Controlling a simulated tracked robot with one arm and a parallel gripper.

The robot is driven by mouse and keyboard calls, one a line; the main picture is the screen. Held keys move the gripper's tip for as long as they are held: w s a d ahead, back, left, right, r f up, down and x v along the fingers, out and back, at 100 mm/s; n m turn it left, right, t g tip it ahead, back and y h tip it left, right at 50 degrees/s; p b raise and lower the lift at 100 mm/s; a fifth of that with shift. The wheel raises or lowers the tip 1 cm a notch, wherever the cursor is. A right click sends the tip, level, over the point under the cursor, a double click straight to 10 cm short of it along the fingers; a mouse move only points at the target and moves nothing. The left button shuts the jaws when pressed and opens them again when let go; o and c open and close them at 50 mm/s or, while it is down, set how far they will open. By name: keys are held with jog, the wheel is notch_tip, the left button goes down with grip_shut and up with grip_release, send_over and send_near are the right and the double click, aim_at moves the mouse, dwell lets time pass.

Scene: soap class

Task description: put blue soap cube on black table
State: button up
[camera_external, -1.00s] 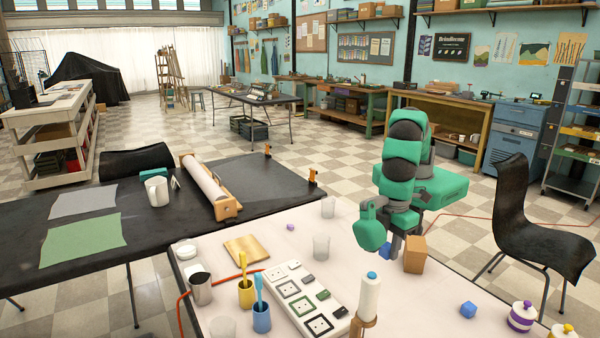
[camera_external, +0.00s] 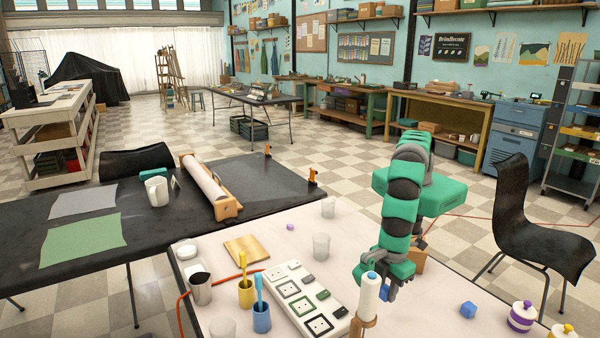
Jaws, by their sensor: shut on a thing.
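A blue soap cube (camera_external: 468,310) sits on the white table (camera_external: 440,303) at the lower right, apart from my gripper. The black table (camera_external: 285,185) is on the left, behind the white table, with its far right part bare. My gripper (camera_external: 372,283) points down low over the white table, left of the blue cube and just behind a white roll with a blue top (camera_external: 369,300). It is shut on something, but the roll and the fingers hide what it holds.
A white panel with squares (camera_external: 305,298), a yellow cup (camera_external: 246,294) and a blue cup (camera_external: 261,318) stand left of my gripper. A brown block (camera_external: 417,258) is behind it. Lidded jars (camera_external: 522,316) stand at right. A wooden-framed roll (camera_external: 208,187) lies on the black table.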

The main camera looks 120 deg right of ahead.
aim_at(383, 311)
jog(key=shift+w+f, duration=0.1)
jog(key=shift+f, duration=2.35)
jog(key=o, duration=0.9)
jog(key=shift+f, duration=0.1)
jog(key=shift+o, duration=0.2)
notch_tip(383, 311, up, 12)
jog(key=shift+r+p, duration=0.1)
jog(key=shift+p, duration=0.35)
